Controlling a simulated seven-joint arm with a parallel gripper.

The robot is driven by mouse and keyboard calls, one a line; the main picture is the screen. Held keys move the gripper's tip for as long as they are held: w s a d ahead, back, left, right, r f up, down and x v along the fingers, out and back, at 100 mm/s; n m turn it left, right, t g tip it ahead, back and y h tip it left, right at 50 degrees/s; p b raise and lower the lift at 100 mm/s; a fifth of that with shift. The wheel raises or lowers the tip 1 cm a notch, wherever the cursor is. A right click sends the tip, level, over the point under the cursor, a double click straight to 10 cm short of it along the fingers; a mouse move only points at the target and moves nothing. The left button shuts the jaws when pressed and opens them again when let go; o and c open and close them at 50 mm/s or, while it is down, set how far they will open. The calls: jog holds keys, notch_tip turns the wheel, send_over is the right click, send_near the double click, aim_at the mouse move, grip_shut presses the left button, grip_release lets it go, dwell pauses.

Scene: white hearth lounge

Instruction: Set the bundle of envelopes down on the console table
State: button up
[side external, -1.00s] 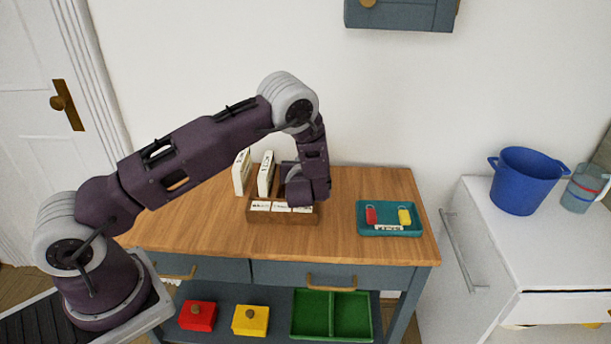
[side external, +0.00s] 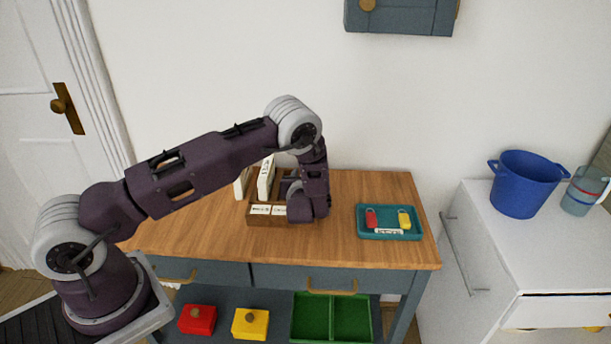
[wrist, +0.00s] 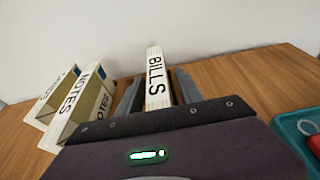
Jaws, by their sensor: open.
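A pale bundle of envelopes marked BILLS (wrist: 157,78) stands upright in the wrist view. The open jaws of my gripper (wrist: 158,92) lie on either side of it, with small gaps showing. In the side view my gripper (side external: 304,208) is low over the right end of a wooden sorter (side external: 254,217) and hides the BILLS bundle there. I cannot tell whether the bundle's bottom rests in the sorter. The sorter stands on the wooden top of the console table (side external: 200,235).
A teal tray (side external: 375,235) with red and yellow tags lies right of the sorter. Bare tabletop lies left and in front. A blue bucket (side external: 522,185) stands on the white cabinet (side external: 490,240).

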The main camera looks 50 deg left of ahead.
jog(key=v, duration=0.7)
jog(key=shift+d+r, duration=0.1)
jog(key=shift+d, duration=0.05)
jog(key=s+a+r+n+g+y, duration=0.1)
jog(key=s+a+r+n+g, duration=0.1)
jog(key=s+r+n+g, duration=0.4)
jog(key=s+a+r+n+g, duration=0.1)
jog(key=s+a+r+n, duration=0.1)
jog(key=s+r+n, duration=0.7)
jog(key=s+d+r+n+h, duration=0.4)
jog(key=s+d, duration=0.2)
jog(key=s, duration=0.2)
jog(key=s+d+r+n+h, duration=0.4)
jog(key=s+d+n, duration=0.1)
jog(key=s, duration=0.3)
jog(key=shift+s+d+n+h, duration=0.25)
jog(key=shift+d+n+h, duration=0.05)
jog(key=shift+d, duration=0.45)
jog(key=shift+o, duration=0.5)
jog(key=s+d+r+n+t+h, duration=0.2)
jog(key=d, duration=0.4)
jog(key=shift+s+h, duration=0.3)
jog(key=shift+h, duration=0.1)
jog(key=shift+r, duration=0.1)
